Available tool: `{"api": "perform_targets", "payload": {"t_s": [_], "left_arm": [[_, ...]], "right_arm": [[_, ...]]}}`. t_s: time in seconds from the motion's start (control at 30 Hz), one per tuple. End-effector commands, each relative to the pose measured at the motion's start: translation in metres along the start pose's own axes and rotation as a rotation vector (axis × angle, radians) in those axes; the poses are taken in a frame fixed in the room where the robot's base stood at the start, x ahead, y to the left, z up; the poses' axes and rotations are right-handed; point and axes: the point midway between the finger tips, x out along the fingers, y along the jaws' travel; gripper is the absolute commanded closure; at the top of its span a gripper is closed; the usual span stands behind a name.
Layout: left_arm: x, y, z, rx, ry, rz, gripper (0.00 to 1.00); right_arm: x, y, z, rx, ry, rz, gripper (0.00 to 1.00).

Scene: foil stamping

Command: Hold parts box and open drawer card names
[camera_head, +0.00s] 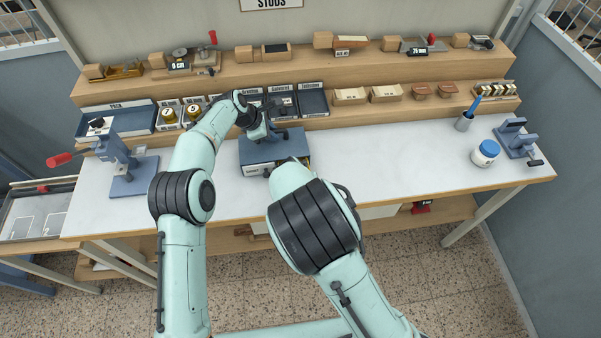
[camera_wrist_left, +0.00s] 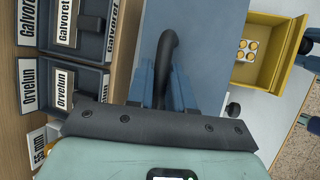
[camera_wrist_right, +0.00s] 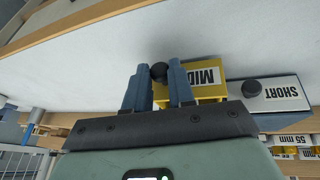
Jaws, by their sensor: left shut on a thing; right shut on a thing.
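The parts box (camera_head: 262,152) is a blue-grey cabinet on the white bench. My left gripper (camera_wrist_left: 165,88) is shut on the black handle (camera_wrist_left: 169,50) on top of the box. A yellow drawer (camera_wrist_left: 270,25) stands pulled out from the box, with several round brass-coloured pieces inside. My right gripper (camera_wrist_right: 160,82) is shut on this drawer's black knob (camera_wrist_right: 158,72); its label reads "MID", partly hidden by a finger. The "SHORT" drawer (camera_wrist_right: 290,94) beside it has a white front.
Labelled trays (camera_head: 312,103) and small boxes (camera_head: 349,96) line the shelf behind. A blue press (camera_head: 128,165) stands left. The bench's middle right is clear.

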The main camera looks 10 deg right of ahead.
Motion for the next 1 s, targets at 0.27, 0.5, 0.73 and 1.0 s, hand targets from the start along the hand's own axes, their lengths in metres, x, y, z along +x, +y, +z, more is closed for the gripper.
{"api": "perform_targets", "payload": {"t_s": [0.27, 0.5, 0.73, 1.0], "left_arm": [[-0.001, 0.002, 0.0, 0.001, 0.0, 0.006, 1.0], [-0.001, 0.002, 0.0, 0.001, 0.0, 0.005, 1.0], [-0.001, 0.002, 0.0, 0.001, 0.0, 0.004, 1.0], [-0.001, 0.001, 0.001, 0.001, -0.001, 0.004, 1.0]], "right_arm": [[-0.008, 0.004, 0.02, 0.0, 0.0, -0.001, 1.0], [-0.008, 0.004, 0.019, 0.001, 0.0, -0.001, 0.73], [-0.007, 0.004, 0.019, 0.001, 0.0, -0.001, 0.51], [-0.019, 0.003, 0.018, 0.0, 0.003, -0.003, 0.51]]}}
